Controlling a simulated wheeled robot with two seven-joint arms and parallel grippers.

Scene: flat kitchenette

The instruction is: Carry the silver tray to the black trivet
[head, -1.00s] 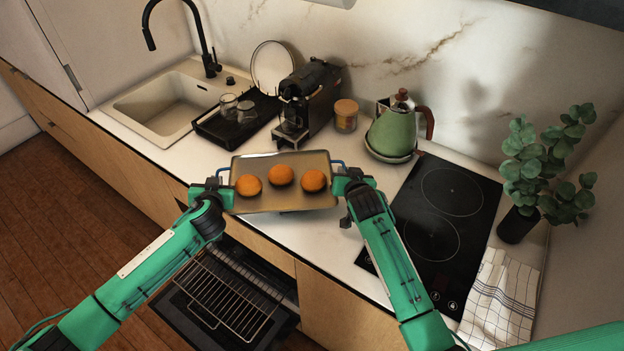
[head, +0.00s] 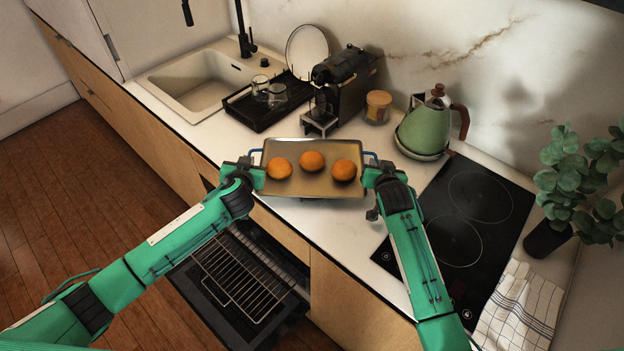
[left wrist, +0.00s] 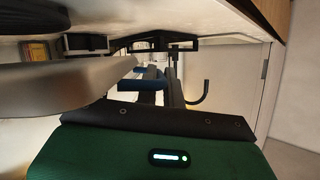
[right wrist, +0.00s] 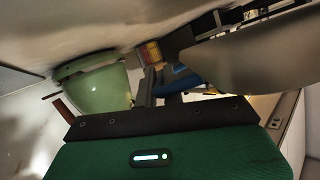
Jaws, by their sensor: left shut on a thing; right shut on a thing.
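The silver tray (head: 312,187) is held level above the counter's front edge, with three oranges (head: 312,161) on it. It has a blue handle at each end. My left gripper (head: 254,170) is shut on the left handle (left wrist: 152,74). My right gripper (head: 372,170) is shut on the right handle (right wrist: 178,78). The tray's underside fills part of the left wrist view (left wrist: 55,85) and of the right wrist view (right wrist: 250,50). I cannot make out the black trivet; a small dark edge shows just under the tray's front, and the tray hides what lies below.
Behind the tray stand a dish rack (head: 250,110), a coffee machine (head: 348,85), a jar (head: 378,108) and a green kettle (head: 425,130). A black hob (head: 480,195), cloth (head: 520,310) and plant (head: 580,170) are at right. An open oven with a rack (head: 240,275) is below.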

